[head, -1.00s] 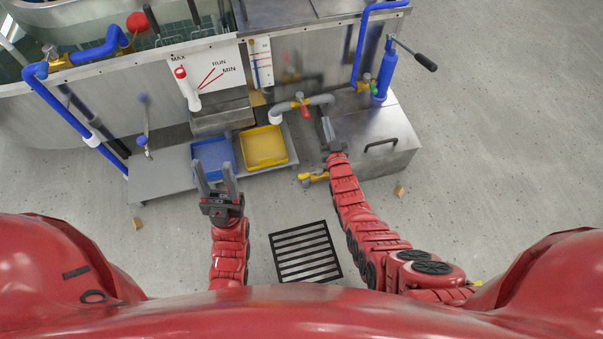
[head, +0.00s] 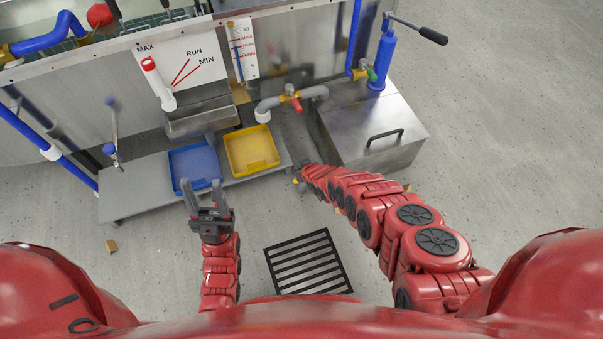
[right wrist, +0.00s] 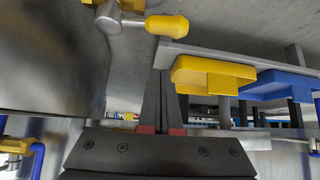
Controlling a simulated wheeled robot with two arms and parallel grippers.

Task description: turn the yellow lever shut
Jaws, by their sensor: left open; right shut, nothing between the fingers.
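The yellow lever (right wrist: 167,25) shows in the right wrist view as a rounded yellow handle on a metal valve stem, above my fingertips in the picture and apart from them. In the head view only a small yellow part (head: 299,183) shows low beside the metal box, mostly hidden by my right arm. My right gripper (right wrist: 162,75) is shut and empty, its fingers together. In the head view it is hard to make out at the end of its arm. My left gripper (head: 202,188) is open and empty, in front of the blue tray.
A yellow tray (head: 231,150) and a blue tray (head: 176,172) sit on the low grey shelf (head: 128,200). A grey pipe with a red-handled valve (head: 297,104) runs behind. A metal box (head: 395,152) stands right of the lever. Open floor lies at the right.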

